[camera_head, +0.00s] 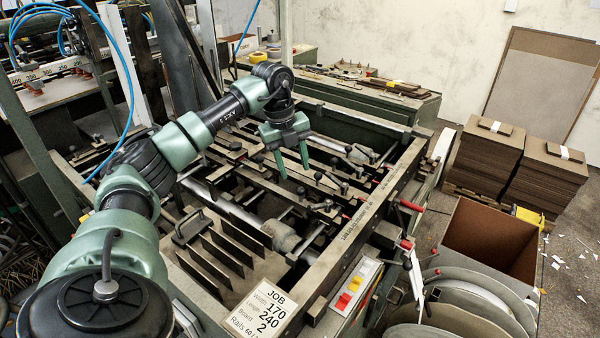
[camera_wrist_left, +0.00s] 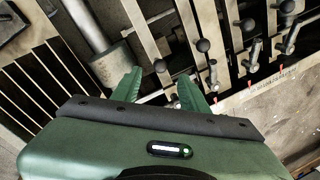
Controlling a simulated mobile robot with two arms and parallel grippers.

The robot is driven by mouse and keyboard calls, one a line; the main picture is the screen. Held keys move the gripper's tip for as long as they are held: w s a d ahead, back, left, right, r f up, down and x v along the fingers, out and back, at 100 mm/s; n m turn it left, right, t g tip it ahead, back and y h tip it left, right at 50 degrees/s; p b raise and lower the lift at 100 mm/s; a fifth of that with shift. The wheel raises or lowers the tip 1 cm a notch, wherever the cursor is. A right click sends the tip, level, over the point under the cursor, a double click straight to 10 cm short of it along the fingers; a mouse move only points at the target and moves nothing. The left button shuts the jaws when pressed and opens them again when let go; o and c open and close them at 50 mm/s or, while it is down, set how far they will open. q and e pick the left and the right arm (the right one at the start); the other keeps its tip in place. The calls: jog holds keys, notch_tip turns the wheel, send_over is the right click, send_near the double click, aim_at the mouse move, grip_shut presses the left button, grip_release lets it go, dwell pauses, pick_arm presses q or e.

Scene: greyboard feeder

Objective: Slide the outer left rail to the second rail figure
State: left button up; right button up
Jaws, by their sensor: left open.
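The feeder bed (camera_head: 330,262) holds several parallel pale rails (camera_head: 262,183), with dark clamp levers and round black knobs (camera_head: 327,176) near their ends. I cannot tell for sure which rail is the outer left one. My left gripper (camera_head: 292,166) hangs above the rails, fingers apart and empty. In the left wrist view its fingers (camera_wrist_left: 160,92) point toward a black knob (camera_wrist_left: 160,66) and rail ends, with no visible contact. My right gripper is not visible.
A scale with small red marks (camera_head: 366,205) runs along the feeder's front beam. A round metal shaft collar (camera_head: 281,235) and dark upright plates (camera_head: 225,248) lie left of it. A button box (camera_head: 355,285) and red-handled levers (camera_head: 410,205) stick out at the right. Board stacks (camera_head: 487,155) stand beyond.

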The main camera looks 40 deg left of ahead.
aim_at(300, 188)
pick_arm(q)
jog(key=f, duration=0.2)
jog(key=d+f+p, duration=0.1)
jog(key=f, duration=0.1)
jog(key=shift+w+f+p, duration=0.1)
jog(key=shift+f+p, duration=0.05)
jog(key=shift+p, duration=0.15)
jog(key=shift+w+f, duration=0.15)
jog(key=shift+f, duration=0.4)
jog(key=shift+w+f, duration=0.15)
jog(key=shift+f, duration=0.35)
jog(key=shift+w+f, duration=0.1)
jog(key=shift+f, duration=0.2)
jog(key=c, duration=0.9)
grip_shut()
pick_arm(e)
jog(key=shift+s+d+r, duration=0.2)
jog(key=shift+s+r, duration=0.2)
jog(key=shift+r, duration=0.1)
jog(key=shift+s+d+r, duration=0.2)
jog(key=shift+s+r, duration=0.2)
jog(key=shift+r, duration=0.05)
